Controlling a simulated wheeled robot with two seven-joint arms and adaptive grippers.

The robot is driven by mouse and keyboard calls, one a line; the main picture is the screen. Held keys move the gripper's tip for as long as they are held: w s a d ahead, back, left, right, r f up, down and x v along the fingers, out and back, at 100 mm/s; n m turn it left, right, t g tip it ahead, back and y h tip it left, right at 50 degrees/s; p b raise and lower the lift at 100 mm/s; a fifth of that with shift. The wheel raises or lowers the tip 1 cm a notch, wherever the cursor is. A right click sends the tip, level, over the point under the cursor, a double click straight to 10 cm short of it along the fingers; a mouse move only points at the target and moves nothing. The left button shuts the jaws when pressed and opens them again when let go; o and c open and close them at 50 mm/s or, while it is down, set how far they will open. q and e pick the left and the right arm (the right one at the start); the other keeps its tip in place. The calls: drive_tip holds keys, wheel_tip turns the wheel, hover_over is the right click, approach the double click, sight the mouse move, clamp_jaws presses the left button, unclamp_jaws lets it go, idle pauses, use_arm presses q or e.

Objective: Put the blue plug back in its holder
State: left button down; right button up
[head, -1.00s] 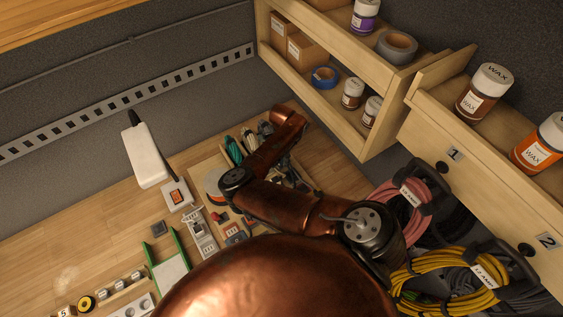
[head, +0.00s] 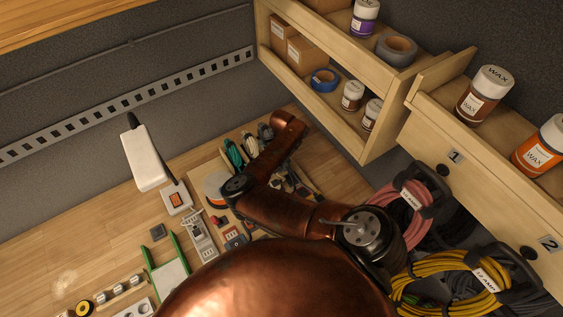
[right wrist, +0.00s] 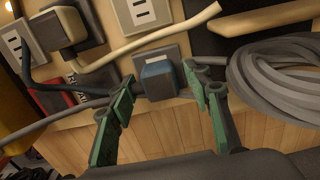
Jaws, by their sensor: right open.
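The blue plug (right wrist: 158,82) shows in the right wrist view, in front of a dark grey square block (right wrist: 158,57). I cannot tell whether it is seated in the block or only against it. My right gripper (right wrist: 158,77) is open, with one green-padded finger on each side of the plug and gaps visible between plug and pads. In the head view my copper right arm hides the gripper and the plug. My left gripper is not in view.
Grey cable coils (right wrist: 285,78) lie right of the plug. A pale cord (right wrist: 150,42) and outlet plates (right wrist: 147,12) lie behind it. In the head view, wooden shelves with jars (head: 353,95) and hanging yellow cord (head: 440,285) stand right; a white box (head: 147,160) stands left.

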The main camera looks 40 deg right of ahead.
idle(0.6)
clamp_jaws()
idle(0.6)
drive_tip(key=shift+r+p, duration=0.2)
drive_tip(key=shift+p, duration=0.1)
drive_tip(key=shift+r+p, duration=2.45)
drive_tip(key=shift+r, duration=0.4)
